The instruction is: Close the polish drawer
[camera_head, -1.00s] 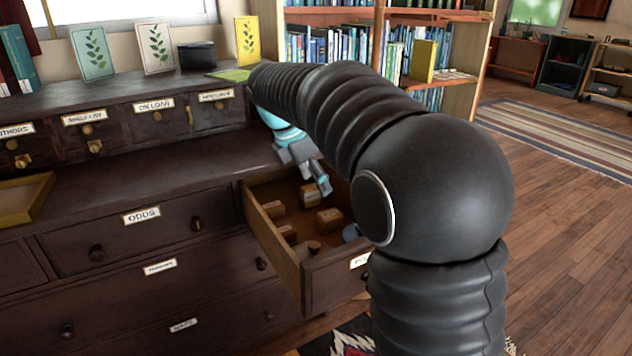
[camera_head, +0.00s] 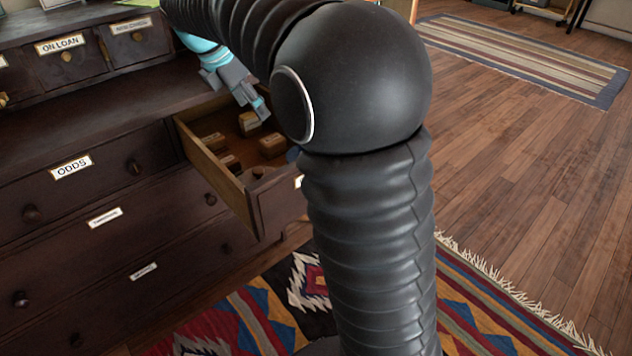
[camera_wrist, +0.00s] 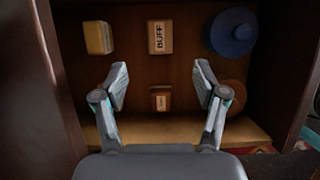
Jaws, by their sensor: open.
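The polish drawer (camera_head: 232,193) is pulled out at the right end of the dark dresser. Its front (camera_head: 283,200) is partly hidden behind my arm, and only a corner of its label shows. Several small tan boxes (camera_head: 272,145) lie inside. In the wrist view I look down into the drawer, with a box marked BUFF (camera_wrist: 160,38), a yellowish block (camera_wrist: 98,38) and a blue round tin (camera_wrist: 233,32). My gripper (camera_head: 262,108) hangs over the drawer, and in the wrist view its two fingers (camera_wrist: 161,88) are spread apart with nothing gripped between them.
The ODDS drawer (camera_head: 72,167) and the drawers below it are shut. A patterned rug (camera_head: 240,318) lies on the floor before the dresser. Wooden floor (camera_head: 520,170) is open to the right, with a striped rug (camera_head: 520,55) farther back.

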